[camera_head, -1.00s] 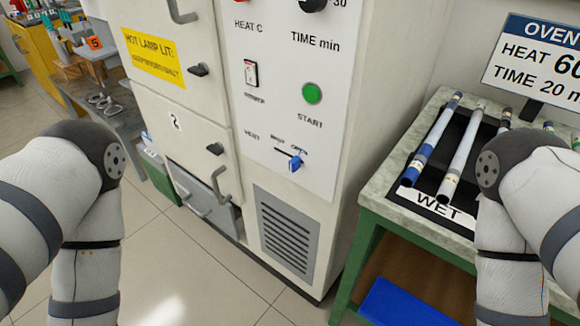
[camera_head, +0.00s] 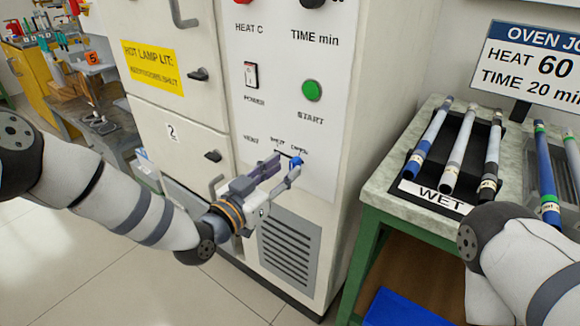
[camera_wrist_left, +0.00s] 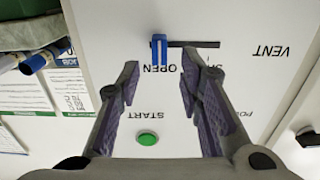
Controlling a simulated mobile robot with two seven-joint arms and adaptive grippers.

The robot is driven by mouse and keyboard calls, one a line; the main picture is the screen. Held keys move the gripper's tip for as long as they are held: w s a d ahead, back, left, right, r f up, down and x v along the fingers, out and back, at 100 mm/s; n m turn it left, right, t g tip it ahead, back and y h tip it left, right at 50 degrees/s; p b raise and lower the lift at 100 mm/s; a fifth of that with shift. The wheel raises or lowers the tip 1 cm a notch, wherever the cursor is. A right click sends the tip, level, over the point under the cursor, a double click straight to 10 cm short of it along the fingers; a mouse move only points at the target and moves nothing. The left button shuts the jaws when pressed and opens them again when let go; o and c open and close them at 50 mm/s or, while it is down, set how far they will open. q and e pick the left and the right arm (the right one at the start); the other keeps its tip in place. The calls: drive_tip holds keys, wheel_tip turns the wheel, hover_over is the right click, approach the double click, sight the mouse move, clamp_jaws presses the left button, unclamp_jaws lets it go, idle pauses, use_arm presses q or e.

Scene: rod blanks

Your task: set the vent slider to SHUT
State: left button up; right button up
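The blue vent slider knob (camera_head: 296,161) sits at the right, OPEN end of its short slot on the white oven panel. In the left wrist view the knob (camera_wrist_left: 158,46) stands by the OPEN label, and the dark slot (camera_wrist_left: 198,44) runs from it toward the SHUT label, partly hidden by a finger. My left gripper (camera_head: 284,167) is open at the panel. In the left wrist view its fingertips (camera_wrist_left: 160,65) are on either side of the knob, with gaps; whether they reach around it is unclear. My right gripper is out of view.
The green START button (camera_head: 312,91) and the power switch (camera_head: 251,74) are above the slider. A vent grille (camera_head: 288,247) is below. A green-framed bench with a WET rack (camera_head: 436,200) of rods stands to the right.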

sight(291, 163)
use_arm(q)
drive_tip(key=x, duration=0.3)
drive_tip(key=shift+w+d, duration=0.1)
drive_tip(key=shift+w, duration=0.05)
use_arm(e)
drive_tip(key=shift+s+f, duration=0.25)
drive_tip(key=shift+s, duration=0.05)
use_arm(q)
drive_tip(key=shift+c, duration=0.3)
clamp_jaws()
drive_tip(key=w+a, duration=0.1)
drive_tip(key=w+a+b, duration=0.1)
drive_tip(key=a, duration=0.1)
drive_tip(key=w+a+b, duration=0.1)
drive_tip(key=a, duration=0.1)
drive_tip(key=shift+w+f, duration=0.2)
drive_tip(key=shift+w+a+r, duration=0.1)
drive_tip(key=shift+a+r, duration=0.05)
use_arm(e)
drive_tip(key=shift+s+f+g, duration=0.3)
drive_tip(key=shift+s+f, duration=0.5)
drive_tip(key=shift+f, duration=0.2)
use_arm(q)
drive_tip(key=shift+o, duration=0.3)
unclamp_jaws()
